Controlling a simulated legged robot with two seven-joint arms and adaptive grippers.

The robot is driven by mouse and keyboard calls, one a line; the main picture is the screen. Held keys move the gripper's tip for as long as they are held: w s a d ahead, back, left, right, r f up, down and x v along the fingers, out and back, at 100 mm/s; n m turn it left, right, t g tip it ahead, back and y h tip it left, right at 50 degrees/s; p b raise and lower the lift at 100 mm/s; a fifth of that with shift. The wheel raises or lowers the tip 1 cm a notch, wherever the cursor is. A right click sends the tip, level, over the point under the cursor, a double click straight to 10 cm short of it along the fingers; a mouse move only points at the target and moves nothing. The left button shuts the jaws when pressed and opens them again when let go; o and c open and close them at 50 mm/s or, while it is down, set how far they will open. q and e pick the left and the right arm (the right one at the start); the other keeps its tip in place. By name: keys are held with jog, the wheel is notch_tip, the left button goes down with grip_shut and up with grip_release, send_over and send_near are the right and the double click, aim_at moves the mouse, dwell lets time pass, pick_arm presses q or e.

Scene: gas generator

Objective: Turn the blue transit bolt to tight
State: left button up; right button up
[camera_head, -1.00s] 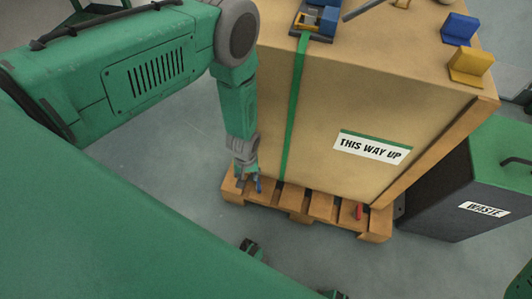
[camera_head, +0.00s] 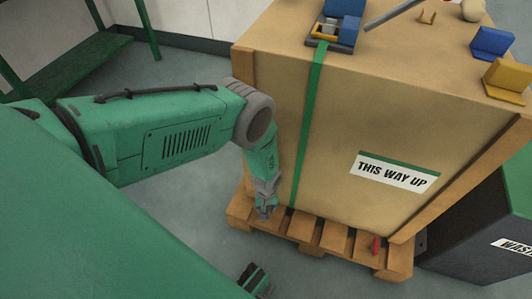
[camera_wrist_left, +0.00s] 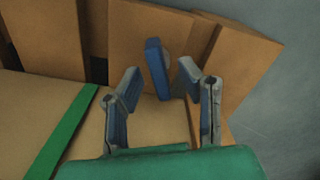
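The blue transit bolt (camera_wrist_left: 157,68) shows in the left wrist view as a flat blue handle at the pallet boards. In the head view the gripper hides most or all of it. My left gripper (camera_head: 264,212) is low at the pallet's left part, beside the crate. Its two fingers (camera_wrist_left: 158,76) are open, one on each side of the blue handle, with gaps visible. The handle lies between and slightly beyond the fingertips. The crate (camera_head: 320,160) stands upright on the wooden pallet (camera_head: 305,232).
A red bolt (camera_head: 376,245) sits at the pallet's right part. A green strap (camera_head: 307,130) runs down the crate's front. A dark waste bin (camera_head: 470,235) stands at the right. A green bench frame (camera_head: 95,55) is at the back left. Bare floor lies before the pallet.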

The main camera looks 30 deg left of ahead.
pick_arm(q)
jog(key=shift+d+f, duration=0.25)
jog(key=shift+f, duration=0.1)
jog(key=shift+a+f, duration=0.1)
jog(key=shift+a, duration=0.3)
grip_shut()
jog(key=shift+d, duration=0.3)
jog(key=shift+a+m+b, duration=0.1)
jog(key=shift+m+b, duration=0.7)
jog(key=shift+m, duration=0.5)
jog(key=m, duration=0.3)
jog(key=shift+s+b, duration=0.1)
jog(key=shift+b, duration=0.25)
jog(key=m, duration=0.8)
jog(key=shift+m, duration=0.3)
jog(key=m, duration=0.4)
jog(key=shift+m, duration=2.3)
pick_arm(e)
jog(key=shift+d+f, duration=0.15)
jog(key=shift+f, duration=1.25)
pick_arm(q)
jog(key=shift+a, duration=0.1)
